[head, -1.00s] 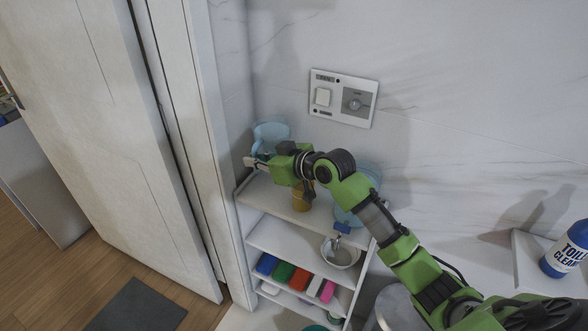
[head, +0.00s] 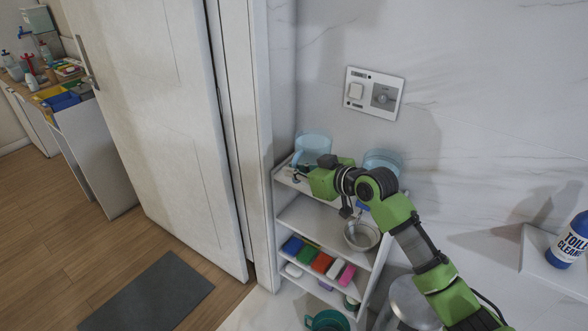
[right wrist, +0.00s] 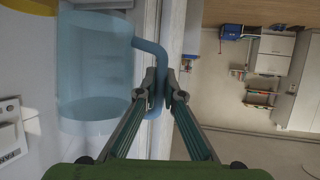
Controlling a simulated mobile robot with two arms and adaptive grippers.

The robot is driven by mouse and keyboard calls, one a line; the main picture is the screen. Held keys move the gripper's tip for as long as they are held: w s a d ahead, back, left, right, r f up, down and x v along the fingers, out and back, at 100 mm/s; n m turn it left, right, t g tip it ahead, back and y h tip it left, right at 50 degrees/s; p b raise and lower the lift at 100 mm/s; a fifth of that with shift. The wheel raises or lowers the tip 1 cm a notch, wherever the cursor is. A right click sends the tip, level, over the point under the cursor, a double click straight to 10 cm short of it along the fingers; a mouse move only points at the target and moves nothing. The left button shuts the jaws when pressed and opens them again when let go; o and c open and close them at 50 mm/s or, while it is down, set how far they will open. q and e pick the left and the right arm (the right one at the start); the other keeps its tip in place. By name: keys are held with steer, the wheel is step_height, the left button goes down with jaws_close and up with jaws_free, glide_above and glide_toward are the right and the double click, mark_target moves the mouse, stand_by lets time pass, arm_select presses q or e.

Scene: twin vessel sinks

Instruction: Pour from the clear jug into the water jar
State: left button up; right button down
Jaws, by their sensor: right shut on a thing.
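The clear jug (head: 314,146), pale blue and see-through, is at the left end of the shelf unit's top, close to the wall. In the right wrist view the jug (right wrist: 92,75) shows its curved handle (right wrist: 150,58). My right gripper (head: 299,174) reaches it from the right. In the wrist view its fingers (right wrist: 161,88) are shut on the handle. I cannot tell whether the jug's base touches the shelf. Another pale blue see-through vessel (head: 384,160), apparently the water jar, stands farther right, partly hidden by my right arm. My left gripper is out of view.
The white shelf unit (head: 309,211) holds a metal bowl (head: 361,237) and several coloured blocks (head: 322,262) on lower shelves. A door (head: 160,110) stands to the left. A toilet cleaner bottle (head: 572,240) is at far right. A yellow thing (right wrist: 30,6) edges into the wrist view.

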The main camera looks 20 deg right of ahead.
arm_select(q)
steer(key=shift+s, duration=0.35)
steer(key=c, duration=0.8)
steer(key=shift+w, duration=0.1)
arm_select(e)
steer(key=s+r+n+g+y, duration=0.2)
steer(key=s+n+g+y, duration=0.2)
steer(key=s, duration=2.3)
steer(key=shift+n+y, duration=0.5)
steer(key=shift+n, duration=0.4)
